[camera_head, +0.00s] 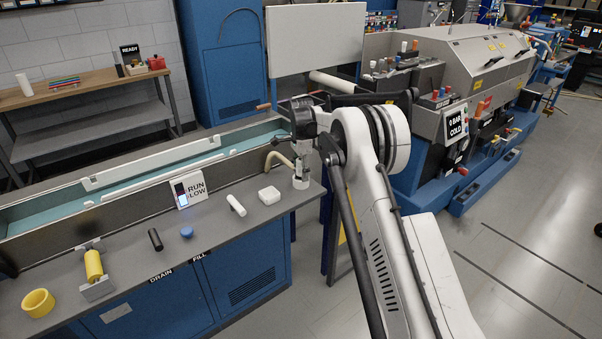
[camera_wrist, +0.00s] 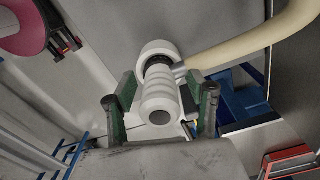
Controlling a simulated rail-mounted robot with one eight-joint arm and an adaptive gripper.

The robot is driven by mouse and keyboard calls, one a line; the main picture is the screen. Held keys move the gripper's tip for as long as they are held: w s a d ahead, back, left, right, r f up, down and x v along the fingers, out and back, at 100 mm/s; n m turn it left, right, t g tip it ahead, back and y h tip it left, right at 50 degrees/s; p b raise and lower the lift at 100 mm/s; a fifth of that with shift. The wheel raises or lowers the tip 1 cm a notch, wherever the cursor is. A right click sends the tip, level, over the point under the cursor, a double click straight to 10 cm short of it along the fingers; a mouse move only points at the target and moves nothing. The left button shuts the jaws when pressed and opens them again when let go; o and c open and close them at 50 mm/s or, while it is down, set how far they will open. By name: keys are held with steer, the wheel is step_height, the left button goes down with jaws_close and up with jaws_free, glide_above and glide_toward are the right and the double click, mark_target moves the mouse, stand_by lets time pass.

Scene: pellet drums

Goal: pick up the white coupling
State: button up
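The white coupling (camera_wrist: 160,103) is a ribbed white cylinder with a dark open end, joined to a metal stub and a beige hose (camera_wrist: 250,47) in the wrist view. In the head view, the white coupling (camera_head: 300,182) stands upright at the bench's right corner, beside the curved beige hose (camera_head: 279,157). My gripper (camera_wrist: 160,82) has its green-padded fingers on both sides of the coupling, with visible gaps. In the head view my gripper (camera_head: 302,142) is right above it, its fingers hard to make out.
The bench ends just right of the coupling.

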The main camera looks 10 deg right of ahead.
jaws_close()
steer(key=shift+r, duration=0.1)
